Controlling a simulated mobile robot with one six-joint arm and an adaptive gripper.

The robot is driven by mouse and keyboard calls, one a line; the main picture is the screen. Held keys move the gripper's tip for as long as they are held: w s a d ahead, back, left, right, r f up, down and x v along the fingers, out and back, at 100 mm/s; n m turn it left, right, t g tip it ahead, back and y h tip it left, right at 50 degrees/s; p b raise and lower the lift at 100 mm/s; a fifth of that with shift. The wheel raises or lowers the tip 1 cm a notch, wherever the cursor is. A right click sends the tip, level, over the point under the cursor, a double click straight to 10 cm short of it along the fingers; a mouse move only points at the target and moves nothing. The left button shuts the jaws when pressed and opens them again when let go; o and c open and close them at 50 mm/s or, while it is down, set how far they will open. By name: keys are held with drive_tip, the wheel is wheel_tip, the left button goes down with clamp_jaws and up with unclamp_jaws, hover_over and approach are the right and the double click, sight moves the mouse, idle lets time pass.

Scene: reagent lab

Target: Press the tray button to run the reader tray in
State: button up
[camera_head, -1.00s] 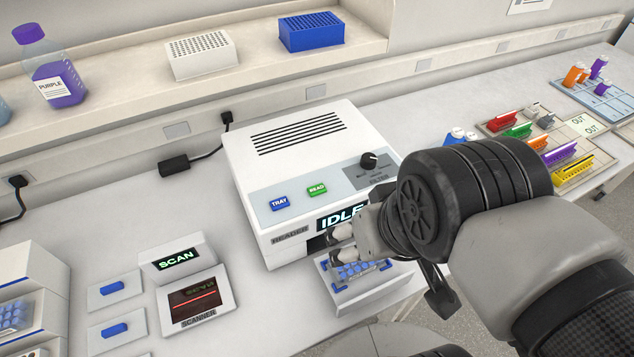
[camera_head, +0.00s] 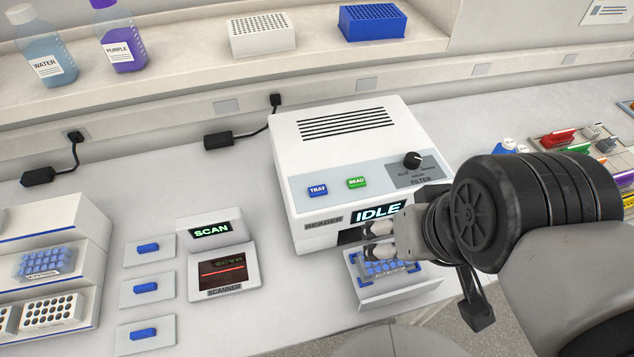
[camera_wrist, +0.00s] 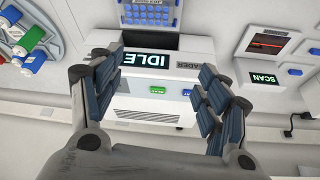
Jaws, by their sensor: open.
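The white reader (camera_head: 352,160) stands on the bench, its display (camera_head: 378,212) showing IDLE. The blue TRAY button (camera_head: 318,190) is on its sloped front panel, left of the green READ button (camera_head: 357,182). The reader tray (camera_head: 400,293) sticks out of the front with a blue rack of wells (camera_head: 386,268) in it. My gripper (camera_head: 378,241) is in front of the display, above the tray, and touches no button that I can see. In the wrist view my gripper (camera_wrist: 158,95) is open and empty, with the reader (camera_wrist: 150,108) between and beyond its fingers.
A scanner (camera_head: 223,270) with a SCAN sign (camera_head: 210,231) stands left of the reader. Blue buttons on white plates (camera_head: 147,287) lie further left. A filter knob (camera_head: 412,160) rises at the panel's right. Bottles and racks stand on the back shelf (camera_head: 190,73).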

clamp_jaws()
idle(0.9)
idle(1.3)
